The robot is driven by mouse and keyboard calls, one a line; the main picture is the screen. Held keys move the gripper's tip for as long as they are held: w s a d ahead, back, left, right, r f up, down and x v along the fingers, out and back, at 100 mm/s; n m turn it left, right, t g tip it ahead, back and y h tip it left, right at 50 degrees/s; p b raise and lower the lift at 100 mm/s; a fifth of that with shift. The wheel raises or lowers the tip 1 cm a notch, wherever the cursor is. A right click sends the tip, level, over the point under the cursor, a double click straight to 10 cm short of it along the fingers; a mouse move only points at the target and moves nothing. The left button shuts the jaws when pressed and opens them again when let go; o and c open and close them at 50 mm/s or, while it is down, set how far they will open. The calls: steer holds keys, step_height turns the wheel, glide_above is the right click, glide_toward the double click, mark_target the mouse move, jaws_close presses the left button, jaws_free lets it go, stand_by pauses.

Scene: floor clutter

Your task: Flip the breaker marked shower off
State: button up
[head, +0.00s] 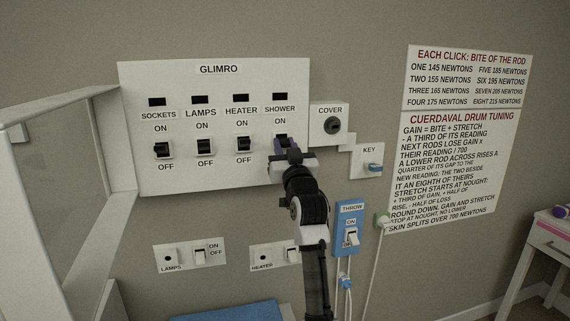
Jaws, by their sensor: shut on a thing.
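The white breaker panel (217,68) marked GLIMRO hangs on the wall with a row of black switches. The shower breaker (281,139) is the rightmost one, under the label SHOWER. My gripper (285,150) is at this breaker, shut on its lever, and covers most of it. The lever's exact position is hidden. The sockets breaker (161,150), lamps breaker (204,147) and heater breaker (243,144) stand to its left. The small windows above all the breakers look dark.
An open cover (75,170) sticks out at the left of the panel. A cover knob (332,125) and key switch (373,167) are to the right. A blue throw switch (349,218) and the lamps (170,257) and heater (265,256) wall switches are below.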

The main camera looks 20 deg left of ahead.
steer(key=f+t+y+b, duration=0.1)
steer(key=t+b, duration=0.1)
steer(key=b, duration=0.4)
steer(key=shift+w+a+f+y, duration=0.1)
steer(key=shift+f+y, duration=0.1)
steer(key=shift+y, duration=0.1)
steer(key=shift+r+t, duration=0.1)
steer(key=shift+t, duration=0.3)
steer(key=o, duration=1)
steer(key=b+v, duration=0.3)
steer(key=v, duration=1)
steer(key=shift+s+f, duration=0.2)
steer(key=shift+f, duration=0.05)
